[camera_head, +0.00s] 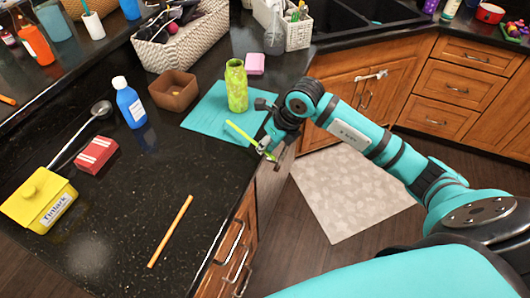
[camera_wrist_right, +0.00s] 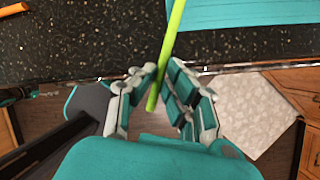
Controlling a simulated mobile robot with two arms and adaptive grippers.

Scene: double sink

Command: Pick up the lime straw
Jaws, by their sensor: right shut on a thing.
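The lime straw (camera_head: 240,133) is a thin bright green stick at the front edge of the teal mat (camera_head: 200,118). In the right wrist view the straw (camera_wrist_right: 174,40) runs from the top down between the fingers, its near end at the fingertips. My right gripper (camera_wrist_right: 158,88) is shut on the straw near that end, by the counter edge. In the head view my right gripper (camera_head: 264,152) is at the straw's right end. My left gripper is not in view.
A green patterned bottle (camera_head: 237,86) stands on the mat, with a pink block (camera_head: 255,64) behind it. A brown bowl (camera_head: 174,91), a blue bottle (camera_head: 130,103) and an orange straw (camera_head: 171,230) are to the left. The front-middle counter is mostly clear.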

